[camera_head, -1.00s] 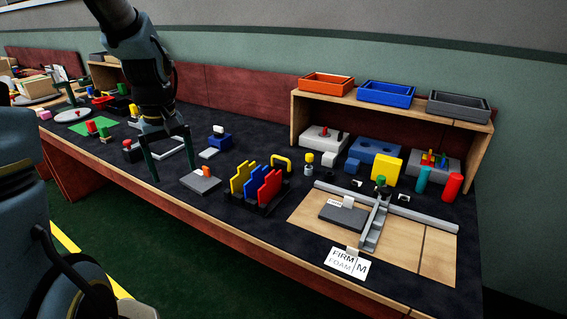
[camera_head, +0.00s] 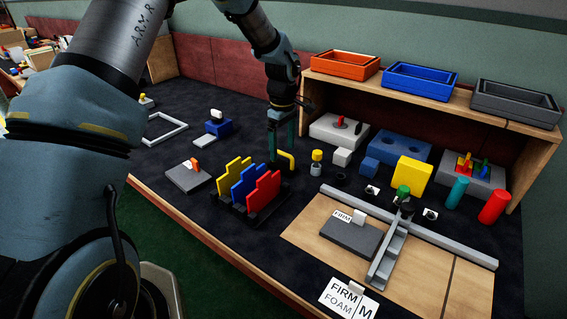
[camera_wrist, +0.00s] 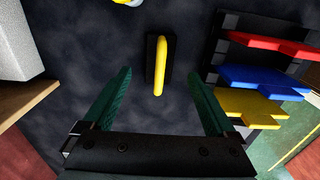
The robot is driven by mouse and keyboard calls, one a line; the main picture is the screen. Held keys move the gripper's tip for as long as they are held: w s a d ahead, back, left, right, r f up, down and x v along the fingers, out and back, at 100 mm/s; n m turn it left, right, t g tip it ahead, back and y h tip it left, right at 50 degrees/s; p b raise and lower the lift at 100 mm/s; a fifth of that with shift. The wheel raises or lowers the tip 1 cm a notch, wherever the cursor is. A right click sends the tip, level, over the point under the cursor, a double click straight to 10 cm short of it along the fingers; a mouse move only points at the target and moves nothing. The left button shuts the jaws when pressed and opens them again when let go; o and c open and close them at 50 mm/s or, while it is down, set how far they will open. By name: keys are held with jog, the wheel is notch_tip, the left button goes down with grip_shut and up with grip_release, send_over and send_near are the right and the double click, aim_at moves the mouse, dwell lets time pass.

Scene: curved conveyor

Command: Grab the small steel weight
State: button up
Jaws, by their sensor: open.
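No thing here is clearly the small steel weight. A small yellow-and-grey cylinder (camera_head: 317,163) stands right of my gripper, and a small dark round piece (camera_head: 340,173) lies beside it; I cannot tell whether either is the weight. My gripper (camera_head: 280,153) points down, open and empty, over the yellow handle (camera_head: 287,161). In the wrist view the yellow handle (camera_wrist: 161,66) on its black base lies between the spread green fingers of my gripper (camera_wrist: 158,74), apart from both. A yellow-and-white piece (camera_wrist: 127,2) is cut off at the top edge.
The yellow, blue and red stepped plates (camera_head: 250,190) stand in a black rack close to the handle. Grey and blue blocks (camera_head: 370,165) and the wooden shelf (camera_head: 530,148) with trays on top are to the right. Grey rails (camera_head: 425,238) cross a wooden board in front.

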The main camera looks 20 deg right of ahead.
aim_at(283, 165)
jog(key=shift+f+p, duration=0.95)
jog(key=shift+f, duration=1.95)
jog(key=shift+c, duration=0.3)
grip_shut()
jog(key=shift+r, duration=0.1)
